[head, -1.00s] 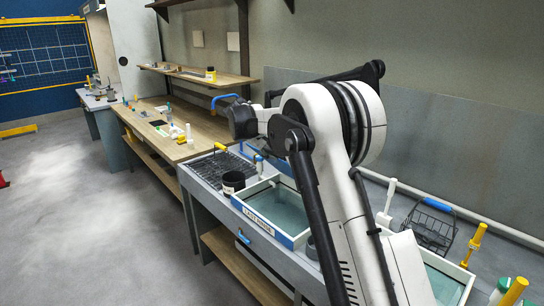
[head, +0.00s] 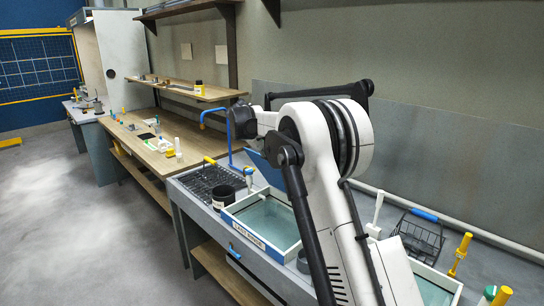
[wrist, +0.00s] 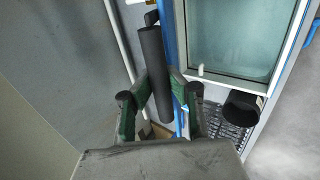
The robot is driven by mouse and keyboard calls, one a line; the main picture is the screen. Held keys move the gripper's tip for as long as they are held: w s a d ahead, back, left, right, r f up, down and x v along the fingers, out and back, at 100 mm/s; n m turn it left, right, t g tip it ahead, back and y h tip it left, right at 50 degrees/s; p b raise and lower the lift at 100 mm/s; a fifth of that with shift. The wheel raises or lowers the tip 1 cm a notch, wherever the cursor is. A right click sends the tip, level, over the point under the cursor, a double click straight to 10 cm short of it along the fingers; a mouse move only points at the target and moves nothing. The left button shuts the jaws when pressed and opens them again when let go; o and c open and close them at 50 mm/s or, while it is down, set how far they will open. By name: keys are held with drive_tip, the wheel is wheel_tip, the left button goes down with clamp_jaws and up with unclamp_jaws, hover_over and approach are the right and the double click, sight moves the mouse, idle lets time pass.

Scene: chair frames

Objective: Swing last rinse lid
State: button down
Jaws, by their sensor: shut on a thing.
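The last rinse tank (head: 262,244) is a white-rimmed basin of pale water with a blue front strip reading LAST RINSE. It is uncovered. Its blue lid (head: 268,171) stands raised along the back edge, partly hidden by my arm. In the wrist view the lid (wrist: 180,50) shows nearly edge-on, a narrow blue strip beside the tank's water (wrist: 240,35). My gripper (wrist: 160,88) has its green-padded fingers closed on a dark grey cylindrical bar (wrist: 152,65) next to the lid; how the bar joins the lid is unclear. The head view hides my fingers behind my arm.
A black cup (head: 224,197) and a dark grid mat (head: 205,181) lie left of the tank. A blue curved pipe (head: 230,137) rises behind. A wire basket (head: 420,238) and yellow-handled tool (head: 461,254) stand right. A wall pipe (wrist: 121,45) runs behind the lid.

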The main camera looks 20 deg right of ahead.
drive_tip(key=shift+r, duration=0.15)
drive_tip(key=w+d+r+p, duration=0.2)
drive_tip(key=d, duration=0.3)
drive_tip(key=shift+w+d+r, duration=0.25)
drive_tip(key=shift+d+r, duration=0.05)
drive_tip(key=shift+r, duration=0.1)
drive_tip(key=c, duration=1.7)
unclamp_jaws()
drive_tip(key=shift+w+d+f, duration=0.1)
drive_tip(key=shift+f, duration=0.05)
drive_tip(key=shift+c, duration=0.2)
drive_tip(key=shift+o, duration=0.5)
